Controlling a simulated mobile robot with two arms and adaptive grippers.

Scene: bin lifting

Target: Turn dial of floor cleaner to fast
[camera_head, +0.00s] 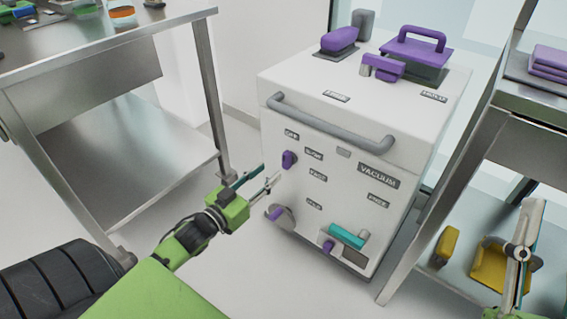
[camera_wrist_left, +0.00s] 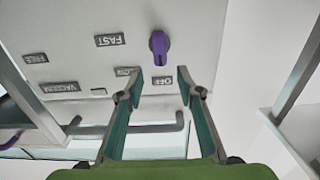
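The white floor cleaner (camera_head: 345,190) stands in the middle of the head view. Its purple dial (camera_head: 289,159) sits on the front panel's left side, and also shows in the left wrist view (camera_wrist_left: 159,46). In that upside-down wrist view the dial's handle points toward the OFF label (camera_wrist_left: 162,80). The FAST label (camera_wrist_left: 117,40) is left of the dial. My left gripper (camera_head: 275,181) is open and empty, just in front of and below the dial; its fingers (camera_wrist_left: 158,80) are apart from it. My right gripper (camera_head: 531,222) shows partly at the right edge; its opening is unclear.
A steel table (camera_head: 150,100) stands left, and a steel shelf unit (camera_head: 440,175) stands close to the cleaner's right. A grey handlebar (camera_head: 330,127) crosses above the dial. A teal handle (camera_head: 346,237) and purple knobs are lower on the panel. Floor between table and cleaner is free.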

